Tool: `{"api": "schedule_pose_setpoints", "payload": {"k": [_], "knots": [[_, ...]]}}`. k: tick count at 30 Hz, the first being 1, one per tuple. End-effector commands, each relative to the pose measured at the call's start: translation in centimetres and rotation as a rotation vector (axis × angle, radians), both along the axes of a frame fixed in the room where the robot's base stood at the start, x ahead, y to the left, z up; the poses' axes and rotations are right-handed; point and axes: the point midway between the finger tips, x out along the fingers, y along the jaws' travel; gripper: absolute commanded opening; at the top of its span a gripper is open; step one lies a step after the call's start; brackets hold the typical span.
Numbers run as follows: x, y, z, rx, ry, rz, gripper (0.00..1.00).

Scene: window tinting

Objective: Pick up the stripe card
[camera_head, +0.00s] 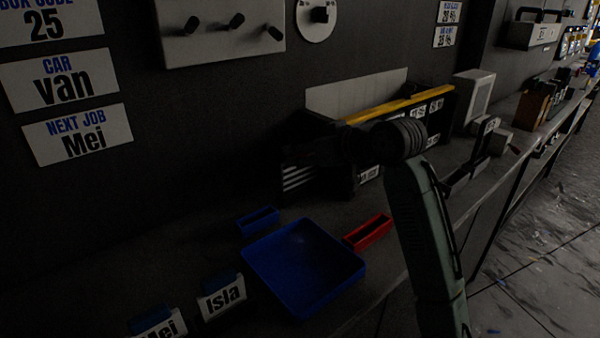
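The stripe card (297,178) shows as a small piece with pale and dark stripes, at the left end of a dark rack (343,185) on the bench. My gripper (291,156) is dark and points left, just above the stripe card in the picture. The scene is too dark to tell whether its fingers are open or shut, or whether they touch the card. My wrist and arm hide part of the rack.
A blue tray (302,266) lies in front, with a small blue box (258,221) and a red box (368,232) beside it. Name cards "Mei" (161,328) and "Isla" (223,297) stand nearer. A yellow bar (385,107) tops the rack. A pale box (474,99) stands farther right.

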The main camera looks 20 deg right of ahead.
Motion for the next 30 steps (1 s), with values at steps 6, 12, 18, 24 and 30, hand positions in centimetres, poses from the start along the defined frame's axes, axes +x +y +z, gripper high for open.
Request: {"api": "schedule_pose_setpoints", "payload": {"k": [6,12,18,24,30], "knots": [[0.0,0.0,0.0,0.0,0.0,0.0,0.32],[0.0,0.0,0.0,0.0,0.0,0.0,0.19],[0.0,0.0,0.0,0.0,0.0,0.0,0.18],[0.1,0.0,1.7,-0.002,-0.003,0.0,0.18],[0.1,0.1,5.8,-0.002,-0.004,0.0,0.18]]}}
